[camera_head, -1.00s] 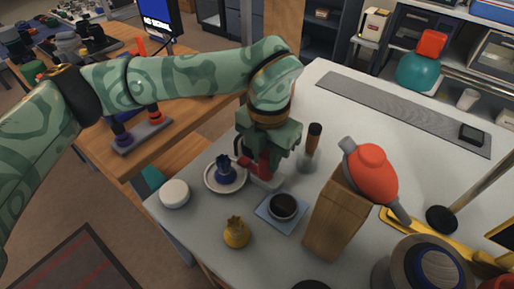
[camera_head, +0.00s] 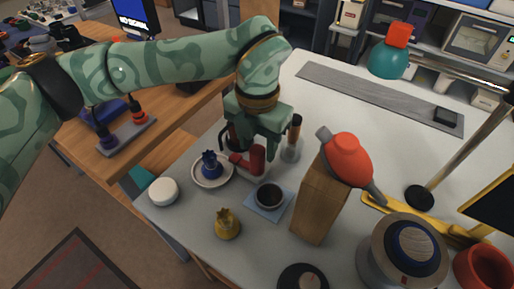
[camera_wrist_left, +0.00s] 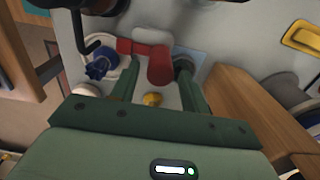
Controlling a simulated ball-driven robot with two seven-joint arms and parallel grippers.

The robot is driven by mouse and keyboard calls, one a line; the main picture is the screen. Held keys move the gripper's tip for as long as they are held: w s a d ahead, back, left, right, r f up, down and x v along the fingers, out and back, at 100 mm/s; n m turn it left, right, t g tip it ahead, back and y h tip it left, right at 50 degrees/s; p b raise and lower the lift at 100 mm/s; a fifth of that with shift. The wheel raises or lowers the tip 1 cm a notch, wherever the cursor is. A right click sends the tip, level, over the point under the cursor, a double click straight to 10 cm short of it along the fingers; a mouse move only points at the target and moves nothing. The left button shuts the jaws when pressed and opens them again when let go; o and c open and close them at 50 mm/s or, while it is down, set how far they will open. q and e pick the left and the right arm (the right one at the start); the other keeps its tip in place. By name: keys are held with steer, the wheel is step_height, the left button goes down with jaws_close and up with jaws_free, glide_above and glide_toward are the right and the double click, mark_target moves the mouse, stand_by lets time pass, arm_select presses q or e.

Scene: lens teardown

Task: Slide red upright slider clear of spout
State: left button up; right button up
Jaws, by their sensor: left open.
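The red upright slider (camera_head: 257,158) is a short red cylinder standing on a small pale base, with a flat red piece reaching out to its left. In the left wrist view the red slider (camera_wrist_left: 160,66) shows between my two fingers. My left gripper (camera_head: 261,147) is open, pointing down over the slider from above; its fingers (camera_wrist_left: 158,76) lie on either side of the slider, and I cannot tell whether they touch it. I cannot pick out the spout for certain; the gripper hides part of this area. My right gripper is not in view.
Left of the slider is a white saucer (camera_head: 225,181) with a blue knob (camera_head: 211,163). In front lies a blue mat (camera_head: 262,210) with a dark cup (camera_head: 268,195). A dark-topped bottle (camera_head: 294,136) and a wooden block (camera_head: 316,207) stand close on the right.

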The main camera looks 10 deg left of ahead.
arm_select(q)
step_height(320, 180, up, 14)
steer(key=p, duration=0.4)
steer(key=shift+f, duration=0.2)
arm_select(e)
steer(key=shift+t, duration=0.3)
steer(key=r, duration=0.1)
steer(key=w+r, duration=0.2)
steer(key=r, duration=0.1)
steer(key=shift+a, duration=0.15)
